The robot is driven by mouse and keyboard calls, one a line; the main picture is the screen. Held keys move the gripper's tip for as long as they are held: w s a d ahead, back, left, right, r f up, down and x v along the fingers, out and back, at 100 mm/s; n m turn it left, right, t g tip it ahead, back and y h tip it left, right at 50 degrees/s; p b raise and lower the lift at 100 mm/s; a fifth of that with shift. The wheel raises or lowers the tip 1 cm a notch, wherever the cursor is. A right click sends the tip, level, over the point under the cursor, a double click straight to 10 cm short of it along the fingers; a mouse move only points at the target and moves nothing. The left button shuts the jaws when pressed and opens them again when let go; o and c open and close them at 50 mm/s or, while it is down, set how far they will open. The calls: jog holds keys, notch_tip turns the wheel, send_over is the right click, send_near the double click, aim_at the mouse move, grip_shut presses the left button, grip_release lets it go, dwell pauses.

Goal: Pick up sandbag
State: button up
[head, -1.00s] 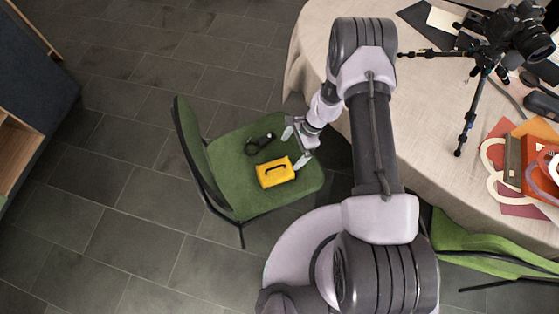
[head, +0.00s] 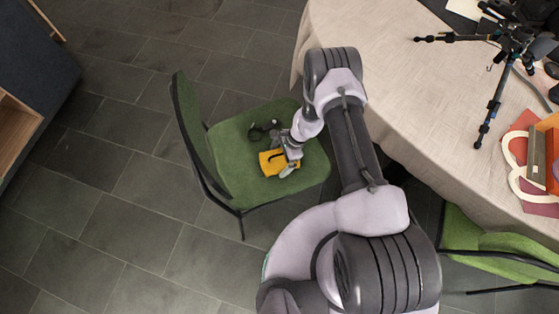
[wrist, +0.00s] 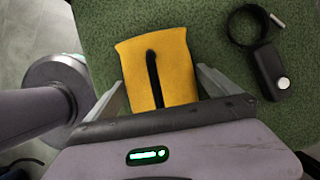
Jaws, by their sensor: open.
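The sandbag is a yellow bag (head: 270,165) with a black strap on top, lying on the green seat of a chair (head: 232,150). In the wrist view the sandbag (wrist: 160,68) lies ahead of and between the two fingers of my gripper (wrist: 166,88). My gripper (head: 286,160) is open, with one finger to each side of the bag's near part. The head view shows my gripper over the bag's right part, hiding some of it. I cannot tell whether the fingers touch the bag.
A black looped item with a small black box (wrist: 267,65) lies on the seat beside the bag. The chair's backrest (head: 190,130) stands on the left. A cloth-covered table (head: 400,80) with a tripod (head: 497,85) is at the right. Another green chair (head: 490,245) stands lower right.

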jog(key=c, duration=1.8)
jog(key=shift+r, duration=0.1)
